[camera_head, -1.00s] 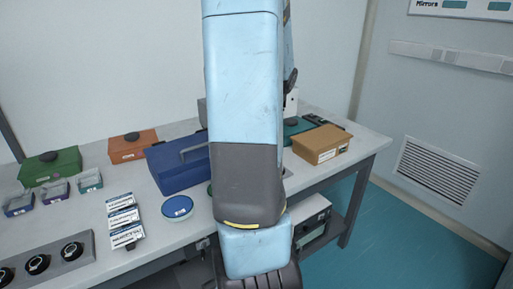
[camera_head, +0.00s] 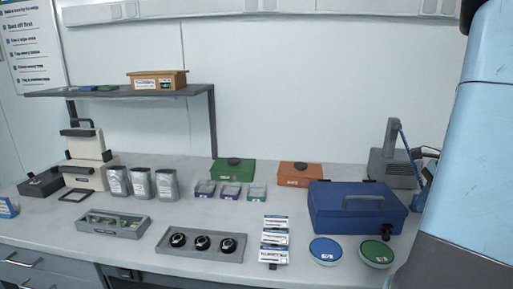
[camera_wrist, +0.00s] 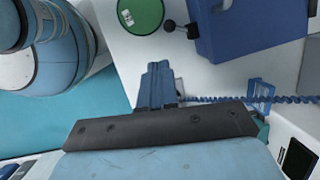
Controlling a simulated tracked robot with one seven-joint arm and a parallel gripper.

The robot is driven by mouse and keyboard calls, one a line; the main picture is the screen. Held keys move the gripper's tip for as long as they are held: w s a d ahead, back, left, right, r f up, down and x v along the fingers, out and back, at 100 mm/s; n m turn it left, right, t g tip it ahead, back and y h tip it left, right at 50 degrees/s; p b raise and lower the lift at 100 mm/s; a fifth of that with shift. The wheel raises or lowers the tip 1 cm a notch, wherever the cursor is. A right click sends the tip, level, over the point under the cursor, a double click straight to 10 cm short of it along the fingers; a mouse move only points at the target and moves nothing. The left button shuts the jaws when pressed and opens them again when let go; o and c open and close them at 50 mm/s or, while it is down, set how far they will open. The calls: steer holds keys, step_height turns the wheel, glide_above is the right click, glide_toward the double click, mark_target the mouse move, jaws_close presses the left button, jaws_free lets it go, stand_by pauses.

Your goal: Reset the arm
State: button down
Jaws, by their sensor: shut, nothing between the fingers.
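My gripper (camera_wrist: 158,84) shows in the wrist view, with its blue fingers together and nothing between them. It points towards the white table top, just below the green round container (camera_wrist: 140,14) and the blue case (camera_wrist: 250,28). I cannot tell the exact gap to the table. In the head view my light blue and dark grey arm (camera_head: 478,150) stands along the right edge; the gripper is not visible there. Part of my own arm also fills the left of the wrist view.
A blue toolbox (camera_head: 355,212), blue round tin (camera_head: 325,251) and green round tin (camera_head: 376,253) lie near my arm. A grey device (camera_head: 392,168) with a blue coiled cable stands behind. A grey tray (camera_head: 201,246) holds black round parts. A shelf (camera_head: 120,92) hangs at left.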

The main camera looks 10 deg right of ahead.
steer(key=a+r+n+t+h, duration=0.1)
steer(key=a+r+n, duration=0.35)
steer(key=a, duration=0.35)
steer(key=a+r+n, duration=0.3)
steer(key=a+n, duration=0.3)
steer(key=a, duration=0.3)
steer(key=s+a+r+n+t+h, duration=0.1)
steer(key=s+a+r+n+t, duration=0.1)
steer(key=s+a+n, duration=0.6)
steer(key=a+r+n, duration=0.1)
steer(key=a+n, duration=0.2)
steer(key=shift+a+r+t, duration=0.3)
steer(key=shift+a, duration=0.05)
